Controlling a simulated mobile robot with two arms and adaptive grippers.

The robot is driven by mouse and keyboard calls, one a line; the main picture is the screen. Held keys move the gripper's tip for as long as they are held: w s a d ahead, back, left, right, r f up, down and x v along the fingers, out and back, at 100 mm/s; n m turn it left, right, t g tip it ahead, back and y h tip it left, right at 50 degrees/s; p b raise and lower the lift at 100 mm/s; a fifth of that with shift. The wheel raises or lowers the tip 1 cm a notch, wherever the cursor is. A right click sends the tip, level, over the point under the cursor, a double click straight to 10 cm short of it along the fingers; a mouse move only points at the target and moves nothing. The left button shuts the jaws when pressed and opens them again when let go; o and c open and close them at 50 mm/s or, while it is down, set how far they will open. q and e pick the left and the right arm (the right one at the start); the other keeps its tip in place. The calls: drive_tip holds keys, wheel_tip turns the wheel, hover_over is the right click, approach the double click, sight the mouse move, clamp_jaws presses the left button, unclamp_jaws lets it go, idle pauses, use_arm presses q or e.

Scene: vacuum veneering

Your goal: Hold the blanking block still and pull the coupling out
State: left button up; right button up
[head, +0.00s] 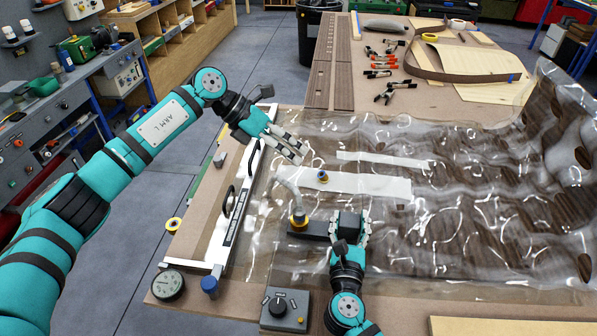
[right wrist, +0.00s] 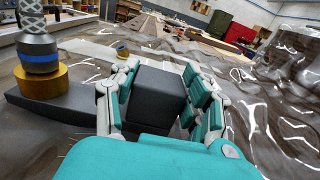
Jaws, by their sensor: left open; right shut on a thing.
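The dark grey blanking block (head: 308,229) lies on the clear vacuum bag. My right gripper (head: 348,230) is shut on its right end; the right wrist view shows the block (right wrist: 160,88) between the fingers (right wrist: 162,100). The coupling (head: 298,216), a grey body with a blue ring above a brass collar, stands upright at the block's left end. It also shows in the right wrist view (right wrist: 38,52), with a braided hose (right wrist: 32,14) rising from it. My left gripper (head: 299,153) is open and empty, above the bag, behind and apart from the coupling.
A brass fitting (head: 322,176) sits on a white strip (head: 350,183) behind the coupling. The white frame bar (head: 219,240) with black handles runs along the left. A gauge (head: 168,284) and a control box (head: 285,311) are at the front. Clamps (head: 381,62) lie at the back.

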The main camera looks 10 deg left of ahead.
sight(299, 205)
use_arm(q)
drive_tip(key=s+d+y, duration=0.1)
drive_tip(key=s+y, duration=0.1)
drive_tip(key=s+d+y, duration=0.1)
drive_tip(key=y, duration=0.2)
drive_tip(key=s+d+f+m+g+y, duration=0.1)
drive_tip(key=s+y, duration=0.1)
drive_tip(key=shift+s+d+f, duration=0.1)
drive_tip(key=shift+s+d, duration=0.2)
drive_tip(key=shift+d, duration=0.1)
use_arm(e)
drive_tip(key=shift+d, duration=0.15)
use_arm(q)
drive_tip(key=shift+s+a+y, duration=0.25)
drive_tip(key=shift+s+y, duration=0.05)
drive_tip(key=shift+y, duration=0.7)
drive_tip(key=shift+a+f, duration=0.1)
drive_tip(key=shift+f, duration=0.25)
wheel_tip(299, 205, down, 11)
drive_tip(key=shift+f, duration=0.1)
drive_tip(key=shift+c, duration=0.3)
clamp_jaws()
drive_tip(key=c, duration=0.7)
unclamp_jaws()
clamp_jaws()
